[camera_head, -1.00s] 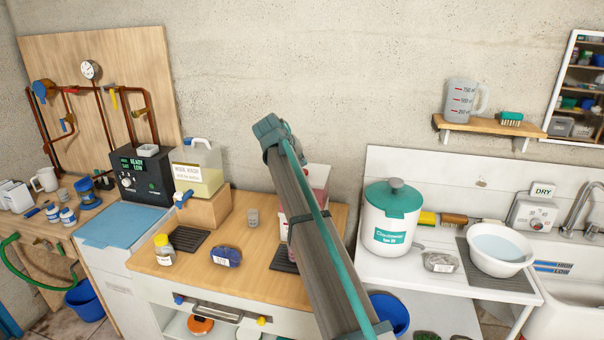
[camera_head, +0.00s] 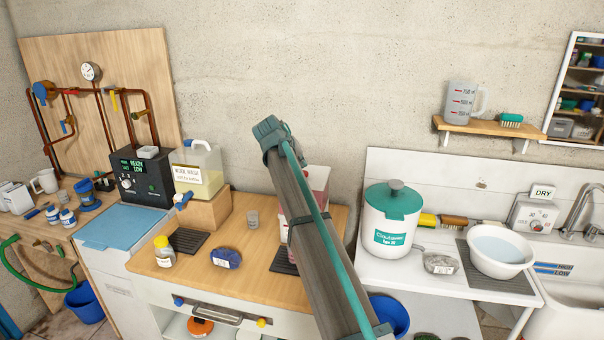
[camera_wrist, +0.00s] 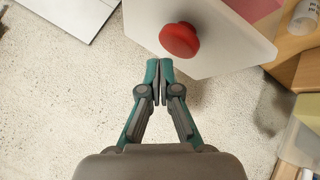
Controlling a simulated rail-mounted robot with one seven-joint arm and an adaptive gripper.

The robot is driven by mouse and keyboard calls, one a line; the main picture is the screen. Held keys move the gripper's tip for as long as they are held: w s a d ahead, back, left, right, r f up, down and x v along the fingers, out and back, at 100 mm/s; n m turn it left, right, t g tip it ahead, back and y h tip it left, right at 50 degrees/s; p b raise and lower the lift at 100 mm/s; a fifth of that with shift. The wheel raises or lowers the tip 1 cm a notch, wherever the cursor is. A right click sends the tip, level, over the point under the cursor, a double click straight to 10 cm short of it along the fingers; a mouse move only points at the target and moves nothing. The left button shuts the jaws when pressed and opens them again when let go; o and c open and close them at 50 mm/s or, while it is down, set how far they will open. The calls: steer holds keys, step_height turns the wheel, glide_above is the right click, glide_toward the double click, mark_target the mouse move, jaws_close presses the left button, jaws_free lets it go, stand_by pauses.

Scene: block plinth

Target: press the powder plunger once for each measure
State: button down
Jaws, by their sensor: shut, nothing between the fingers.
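The powder dispenser (camera_head: 319,178), a pale box with a pinkish-red panel, stands at the back of the wooden counter, largely hidden behind my arm in the head view. In the wrist view its white body (camera_wrist: 225,45) shows with a round red plunger knob (camera_wrist: 178,40). My gripper (camera_wrist: 160,66) is shut and empty. Its fingertips lie just below the knob in that picture; whether they touch it cannot be told.
A jug of yellowish liquid (camera_head: 197,168) sits on a wooden block at left. A white-and-teal canister (camera_head: 391,220) stands at right.

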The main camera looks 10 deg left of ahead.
steer(key=shift+f, duration=0.15)
steer(key=shift+f, duration=0.3)
steer(key=shift+f+b, duration=0.5)
steer(key=shift+f, duration=0.45)
stand_by(1.4)
steer(key=shift+r, duration=0.1)
steer(key=shift+r+p, duration=0.55)
steer(key=shift+r, duration=0.75)
steer(key=shift+r+p, duration=1.05)
steer(key=shift+r, duration=1.45)
steer(key=shift+d+f, duration=0.1)
